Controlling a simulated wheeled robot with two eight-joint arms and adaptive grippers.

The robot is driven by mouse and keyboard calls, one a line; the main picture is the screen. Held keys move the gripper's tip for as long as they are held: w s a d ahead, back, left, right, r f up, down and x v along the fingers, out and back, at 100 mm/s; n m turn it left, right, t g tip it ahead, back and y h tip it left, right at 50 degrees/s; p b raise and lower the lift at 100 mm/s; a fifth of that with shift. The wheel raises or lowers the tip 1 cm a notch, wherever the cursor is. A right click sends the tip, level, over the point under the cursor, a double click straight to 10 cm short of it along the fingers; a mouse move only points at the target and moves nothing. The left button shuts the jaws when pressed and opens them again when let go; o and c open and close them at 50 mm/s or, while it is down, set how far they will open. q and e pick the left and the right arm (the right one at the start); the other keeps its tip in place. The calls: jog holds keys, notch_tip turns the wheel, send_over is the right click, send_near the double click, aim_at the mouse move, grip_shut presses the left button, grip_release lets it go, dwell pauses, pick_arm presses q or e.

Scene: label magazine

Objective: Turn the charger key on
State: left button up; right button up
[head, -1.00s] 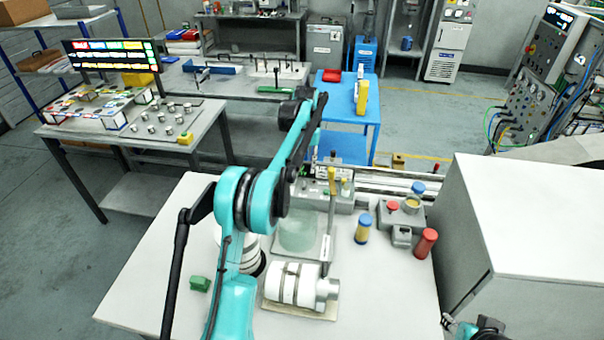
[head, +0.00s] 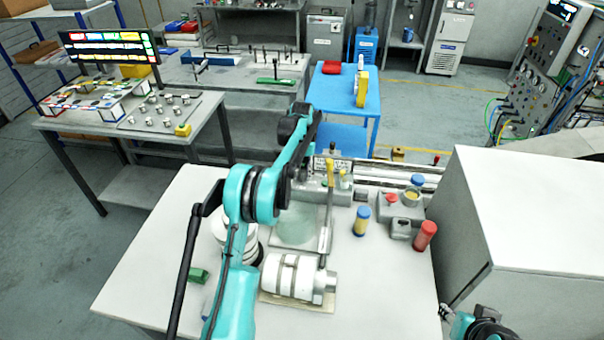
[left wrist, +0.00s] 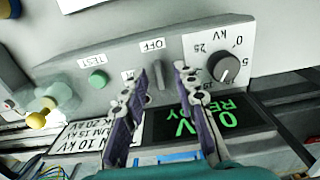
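The charger key (left wrist: 159,80) is a small grey bar on the sloped grey panel (left wrist: 115,58), seen upside down in the left wrist view. The key points at the OFF mark. My left gripper (left wrist: 161,74) is open, with one purple-grey finger on each side of the key; I cannot tell whether either touches it. In the head view the control box (head: 335,182) stands at the table's back, and my left arm hides the key and most of the gripper. My right gripper (head: 447,312) is small at the lower right, away from the box.
Beside the key are a green TEST button (left wrist: 97,79), a black kV knob (left wrist: 223,67) and a lit green display (left wrist: 212,118). A large grey cabinet (head: 530,215) bounds the table's right.

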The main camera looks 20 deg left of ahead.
pick_arm(q)
grip_shut()
jog(key=m, duration=0.3)
jog(key=shift+m, duration=0.4)
jog(key=m, duration=0.3)
jog(key=shift+m, duration=0.3)
jog(key=m, duration=1)
jog(key=shift+m, duration=0.3)
